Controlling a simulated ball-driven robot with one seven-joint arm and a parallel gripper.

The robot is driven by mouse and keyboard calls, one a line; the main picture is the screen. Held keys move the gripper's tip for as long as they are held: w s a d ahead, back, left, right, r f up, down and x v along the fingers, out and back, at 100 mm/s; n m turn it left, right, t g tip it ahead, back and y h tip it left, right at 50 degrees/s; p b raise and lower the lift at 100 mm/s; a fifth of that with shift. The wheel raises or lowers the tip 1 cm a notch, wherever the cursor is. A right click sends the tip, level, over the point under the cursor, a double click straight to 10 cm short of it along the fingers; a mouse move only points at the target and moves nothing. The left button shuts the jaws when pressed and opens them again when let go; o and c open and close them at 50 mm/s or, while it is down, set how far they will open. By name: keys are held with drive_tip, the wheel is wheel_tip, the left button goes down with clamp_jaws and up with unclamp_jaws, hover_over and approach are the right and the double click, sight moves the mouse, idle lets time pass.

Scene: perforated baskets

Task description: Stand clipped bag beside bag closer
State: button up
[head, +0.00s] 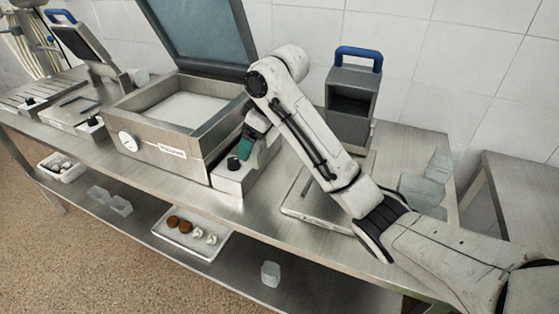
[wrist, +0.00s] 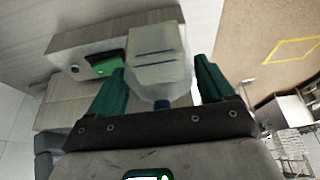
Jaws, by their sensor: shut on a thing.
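My gripper (head: 247,146), with green fingers, is over the front of the steel table, just right of the large open-lidded machine and above a small metal box with a black knob (head: 233,164). In the wrist view my gripper (wrist: 159,66) is shut on a pale translucent bag (wrist: 158,72) with dark stripes and a blue piece, possibly its clip (wrist: 161,103), at the end nearest the palm. The bag is hardly visible in the head view. A grey device with a blue handle (head: 355,92), possibly the bag closer, stands at the back, right of my arm.
The open-lidded machine (head: 165,150) fills the table left of my gripper. A flat metal plate (head: 310,207) lies under my arm. Translucent containers or bags (head: 423,187) stand at the right end. A white tray (head: 188,243) sits on the lower shelf.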

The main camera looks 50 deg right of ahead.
drive_tip(key=d+f, duration=0.2)
drive_tip(key=f, duration=0.1)
drive_tip(key=d+f+p, duration=0.1)
drive_tip(key=d+f, duration=0.2)
drive_tip(key=s+d+f, duration=0.1)
drive_tip(key=d+f, duration=0.2)
drive_tip(key=shift+s+d+f, duration=0.1)
drive_tip(key=shift+f, duration=0.65)
drive_tip(key=shift+f, duration=0.1)
drive_tip(key=o, duration=1.1)
drive_tip(key=v, duration=1.2)
